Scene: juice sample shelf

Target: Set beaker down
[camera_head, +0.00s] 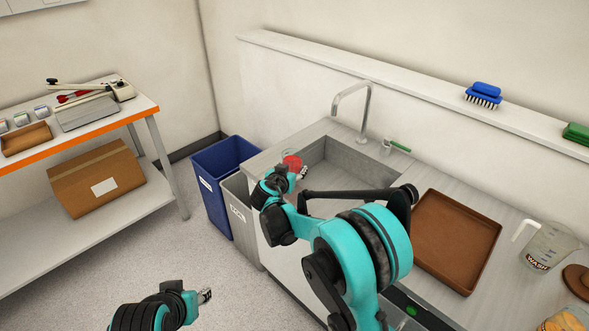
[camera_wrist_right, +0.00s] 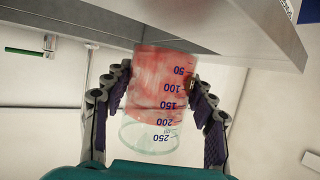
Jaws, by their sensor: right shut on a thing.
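The beaker (camera_head: 291,159) is clear and holds red liquid. In the head view it is at the left end of the sink counter, partly hidden by my right gripper (camera_head: 299,172). In the right wrist view my right gripper (camera_wrist_right: 160,88) is shut on the beaker (camera_wrist_right: 158,100), one finger on each side. Its blue scale runs from 50 to 250, and its base end is near the grey counter edge (camera_wrist_right: 215,38). I cannot tell whether it touches the counter. My left gripper (camera_head: 205,295) is low over the floor, away from the beaker; its jaw state is unclear.
The sink basin (camera_head: 345,160) with a tap (camera_head: 362,115) is right of the beaker. A blue bin (camera_head: 222,165) and a grey bin (camera_head: 238,205) stand left of the counter. A brown tray (camera_head: 455,240) and a marked jug (camera_head: 548,246) are on the right counter.

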